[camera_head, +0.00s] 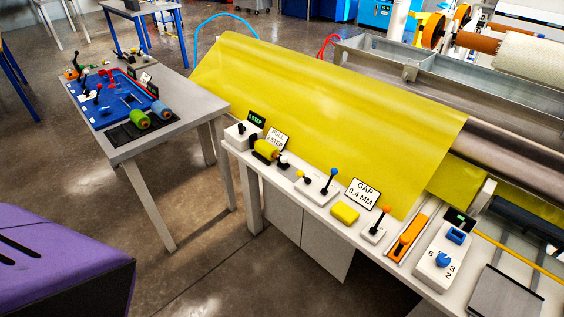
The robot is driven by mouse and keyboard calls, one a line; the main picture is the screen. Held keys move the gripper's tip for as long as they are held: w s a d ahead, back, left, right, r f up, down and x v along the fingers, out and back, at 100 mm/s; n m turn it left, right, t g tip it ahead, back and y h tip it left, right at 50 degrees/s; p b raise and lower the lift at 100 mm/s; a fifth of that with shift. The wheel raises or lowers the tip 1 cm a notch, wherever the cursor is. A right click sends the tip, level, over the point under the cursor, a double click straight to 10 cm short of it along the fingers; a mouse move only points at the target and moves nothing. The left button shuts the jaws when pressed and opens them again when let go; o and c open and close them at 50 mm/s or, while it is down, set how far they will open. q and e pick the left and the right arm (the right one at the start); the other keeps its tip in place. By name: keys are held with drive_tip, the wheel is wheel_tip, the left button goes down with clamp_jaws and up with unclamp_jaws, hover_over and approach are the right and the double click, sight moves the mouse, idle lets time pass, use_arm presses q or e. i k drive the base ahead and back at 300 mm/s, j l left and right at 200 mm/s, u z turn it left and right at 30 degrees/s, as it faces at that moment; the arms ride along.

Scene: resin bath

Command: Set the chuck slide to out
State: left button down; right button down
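No control in view carries a readable chuck label, so I cannot tell for sure which one is the chuck slide. On the white bench (285,208) stand a lever with a blue knob (333,172), a lever with an orange knob (386,211), and an orange slider-like handle (407,238) in a pale frame. A white box with a blue dial (442,259) marked with numbers stands to their right. A small yellow roll (266,150) sits in a dark holder at the bench's left end. Neither of my grippers is in view.
A side table (190,105) holds a blue tray (112,107) and coloured rolls. Bare floor lies between the tables.

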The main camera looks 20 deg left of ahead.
sight(282, 163)
drive_tip(key=i+u, duration=0.3)
drive_tip(key=i, duration=0.15)
drive_tip(key=i+l+u, duration=0.1)
drive_tip(key=i+u, duration=0.2)
drive_tip(key=i, duration=0.1)
